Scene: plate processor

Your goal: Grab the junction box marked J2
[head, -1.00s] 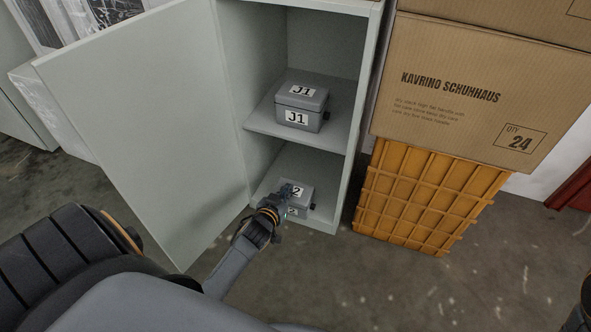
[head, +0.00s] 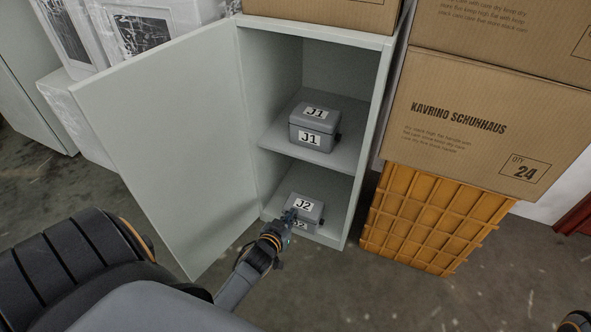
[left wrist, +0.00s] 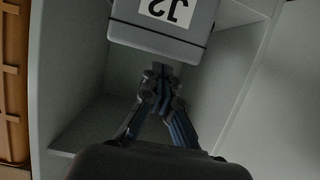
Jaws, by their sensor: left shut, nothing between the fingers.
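The grey junction box J2 (head: 308,206) sits on the bottom shelf of the open cabinet, with white labels on its lid and front. It also shows upside down in the left wrist view (left wrist: 165,28), at the top of the picture. My left gripper (head: 289,215) is at the front of box J2 and covers part of its front label in the head view. In the left wrist view the left gripper's fingers (left wrist: 160,72) are together and empty, pointing at the box's lower edge. I cannot tell whether they touch it.
Junction box J1 (head: 315,125) stands on the shelf (head: 345,153) above. The cabinet door (head: 165,140) is open to the left. An orange crate (head: 430,215) and cardboard boxes (head: 470,120) stand to the right. The floor in front is clear.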

